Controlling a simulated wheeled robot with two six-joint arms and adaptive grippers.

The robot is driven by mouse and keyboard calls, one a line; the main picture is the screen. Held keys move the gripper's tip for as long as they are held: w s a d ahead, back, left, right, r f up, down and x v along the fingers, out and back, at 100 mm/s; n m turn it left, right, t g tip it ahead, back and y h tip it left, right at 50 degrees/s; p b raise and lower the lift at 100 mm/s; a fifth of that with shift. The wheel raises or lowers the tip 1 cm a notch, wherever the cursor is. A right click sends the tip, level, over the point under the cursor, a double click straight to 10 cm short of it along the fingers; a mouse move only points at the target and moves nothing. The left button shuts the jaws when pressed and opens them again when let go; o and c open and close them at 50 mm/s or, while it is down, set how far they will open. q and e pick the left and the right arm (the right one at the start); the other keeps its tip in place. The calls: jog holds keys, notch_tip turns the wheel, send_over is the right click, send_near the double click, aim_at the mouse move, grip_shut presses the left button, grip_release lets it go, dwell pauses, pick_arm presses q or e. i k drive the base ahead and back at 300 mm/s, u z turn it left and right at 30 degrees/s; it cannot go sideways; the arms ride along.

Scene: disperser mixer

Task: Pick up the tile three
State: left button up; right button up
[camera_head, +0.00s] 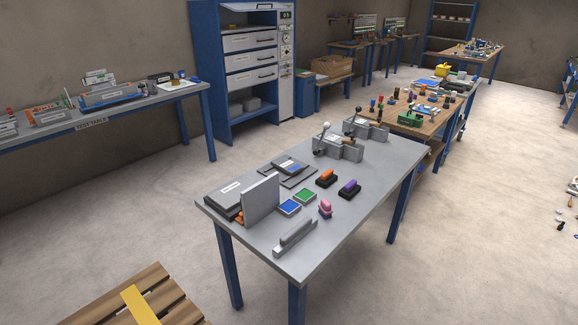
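Two small square tiles lie flat on the grey-topped table (345,228): a blue one (289,207) and a green one (304,195), side by side with light edges. Another blue flat piece (290,169) lies on a grey plate (300,179) further back. No number is readable on any of them, so I cannot tell which is tile three. An upright grey panel (261,201) stands just left of the two tiles and may hide things behind it. Neither of my grippers is in view.
An orange-topped block (327,177), a purple-topped block (349,187) and a pink object (325,208) stand right of the tiles. A grey bar-shaped fixture (295,238) is at the front. Grey machines (338,146) stand at the back. A wooden pallet (135,300) lies at lower left.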

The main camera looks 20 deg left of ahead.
aim_at(290, 167)
jog(key=z, duration=0.7)
jog(key=i, duration=2.25)
jog(key=u, duration=2.65)
